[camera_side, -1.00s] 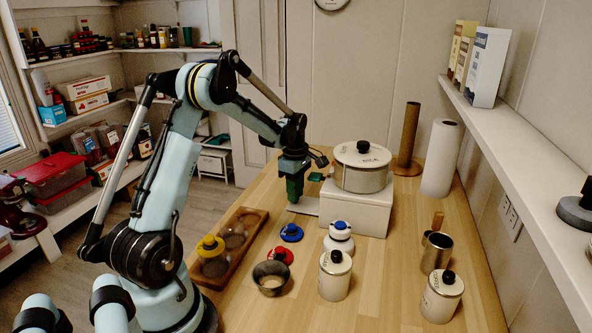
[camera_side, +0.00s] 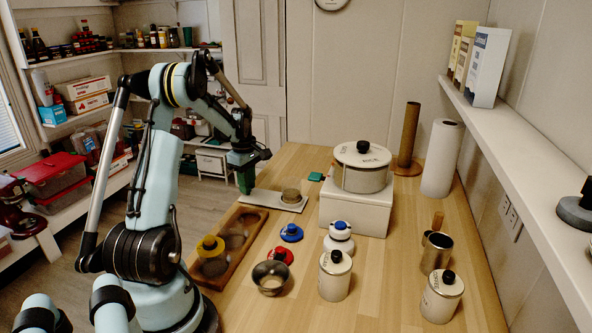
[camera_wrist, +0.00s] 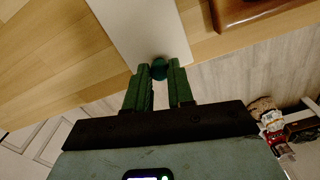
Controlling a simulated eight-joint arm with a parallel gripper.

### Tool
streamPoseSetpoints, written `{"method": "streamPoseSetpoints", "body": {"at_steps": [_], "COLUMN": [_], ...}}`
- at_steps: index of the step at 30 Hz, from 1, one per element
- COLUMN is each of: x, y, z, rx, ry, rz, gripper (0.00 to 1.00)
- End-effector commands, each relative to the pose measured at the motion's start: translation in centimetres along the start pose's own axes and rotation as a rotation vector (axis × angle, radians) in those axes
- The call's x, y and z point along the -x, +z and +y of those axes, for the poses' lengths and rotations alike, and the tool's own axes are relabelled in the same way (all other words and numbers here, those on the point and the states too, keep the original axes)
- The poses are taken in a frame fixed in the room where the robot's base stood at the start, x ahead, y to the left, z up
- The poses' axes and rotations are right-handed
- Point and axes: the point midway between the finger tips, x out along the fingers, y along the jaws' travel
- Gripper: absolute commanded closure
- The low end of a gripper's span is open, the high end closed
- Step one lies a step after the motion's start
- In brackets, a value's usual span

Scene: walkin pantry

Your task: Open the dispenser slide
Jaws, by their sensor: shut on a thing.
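The dispenser is a white box (camera_side: 356,208) with a lidded canister (camera_side: 361,168) on top, right of centre in the side view. Its white slide (camera_side: 262,197) lies left of the box, and a small brownish round piece (camera_side: 291,196) sits on it. I cannot tell whether the slide's right end is still inside the box. My gripper (camera_side: 246,187) is at the slide's left end. In the wrist view, my gripper (camera_wrist: 159,70) is shut on a dark green knob (camera_wrist: 159,66) at the end of the slide (camera_wrist: 140,28).
A wooden tray (camera_side: 259,214) with a yellow-topped piece (camera_side: 211,251) stands in front of the slide. Blue (camera_side: 291,232) and red (camera_side: 281,256) lids, a metal cup (camera_side: 271,277) and several canisters lie nearer. A small green item (camera_side: 316,177) lies behind the slide. The table's left edge is under my gripper.

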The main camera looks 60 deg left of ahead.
Motion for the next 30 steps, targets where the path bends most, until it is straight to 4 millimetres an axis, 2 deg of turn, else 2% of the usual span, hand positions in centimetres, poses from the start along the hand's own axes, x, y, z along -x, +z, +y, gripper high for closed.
{"method": "streamPoseSetpoints", "body": {"at_steps": [3,4,9,20,23,30], "x": [0.0,0.0,0.0,0.6,1.8,6.5], "y": [0.0,0.1,0.1,0.1,0.1,0.1], "z": [0.1,0.1,0.1,0.0,0.0,0.0], "rx": [-0.002,-0.002,-0.001,-0.001,-0.001,-0.001], "ry": [0.002,0.002,0.001,0.000,0.000,0.000], "rz": [0.001,0.001,0.001,0.000,0.000,0.000], "gripper": [1.00,0.74,0.52,0.52,0.52,0.52]}}
